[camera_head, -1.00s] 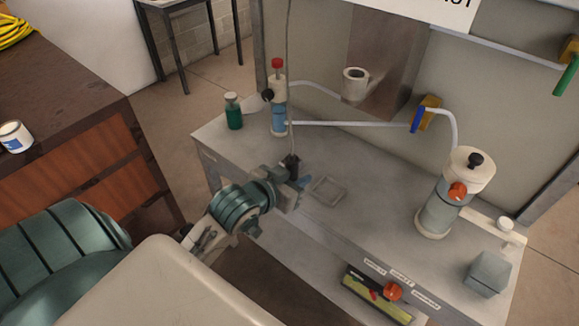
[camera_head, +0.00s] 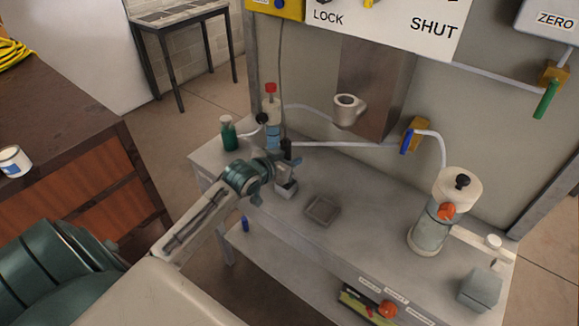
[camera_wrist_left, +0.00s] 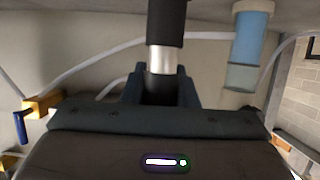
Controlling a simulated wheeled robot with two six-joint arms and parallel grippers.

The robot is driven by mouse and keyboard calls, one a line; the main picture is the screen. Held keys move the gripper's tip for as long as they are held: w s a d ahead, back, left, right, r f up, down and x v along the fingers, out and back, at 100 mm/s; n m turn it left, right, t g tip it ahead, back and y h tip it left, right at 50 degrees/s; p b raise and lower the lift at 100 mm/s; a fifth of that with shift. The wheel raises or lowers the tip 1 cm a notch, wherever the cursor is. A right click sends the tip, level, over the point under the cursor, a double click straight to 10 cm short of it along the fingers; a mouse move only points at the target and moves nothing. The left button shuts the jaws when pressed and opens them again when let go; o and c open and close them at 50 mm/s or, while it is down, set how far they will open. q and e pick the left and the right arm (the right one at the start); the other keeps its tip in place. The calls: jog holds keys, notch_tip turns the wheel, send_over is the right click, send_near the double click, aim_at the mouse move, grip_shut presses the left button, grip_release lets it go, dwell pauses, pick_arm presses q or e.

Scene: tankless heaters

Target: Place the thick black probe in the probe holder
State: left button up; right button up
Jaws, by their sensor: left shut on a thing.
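My left gripper (camera_head: 284,160) is above the back-left part of the bench, shut on the thick black probe (camera_head: 287,148). A thin cable runs up from the probe. In the left wrist view the probe (camera_wrist_left: 165,25) stands upright between the fingers (camera_wrist_left: 160,90), black with a silver band; its gripped part is partly hidden. A white ring-shaped holder (camera_head: 346,110) is fixed to the metal panel, to the right of the probe and higher in the picture, apart from it. My right gripper is not in view.
The bench (camera_head: 370,205) carries a shallow grey tray (camera_head: 322,210), a green bottle (camera_head: 228,133), a red-capped blue cylinder (camera_head: 271,110), a larger white-topped cylinder (camera_head: 430,232) and a grey box (camera_head: 480,288). White pipes cross behind. The bench middle is mostly clear.

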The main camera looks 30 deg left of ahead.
pick_arm(q)
jog(key=shift+f+p, duration=0.3)
jog(key=shift+f, duration=1.3)
jog(key=shift+f, duration=0.1)
jog(key=o, duration=1)
jog(key=shift+o, duration=0.2)
jog(key=shift+s, duration=0.1)
jog(key=d+v, duration=0.1)
jog(key=v, duration=1.1)
jog(key=shift+a, duration=0.35)
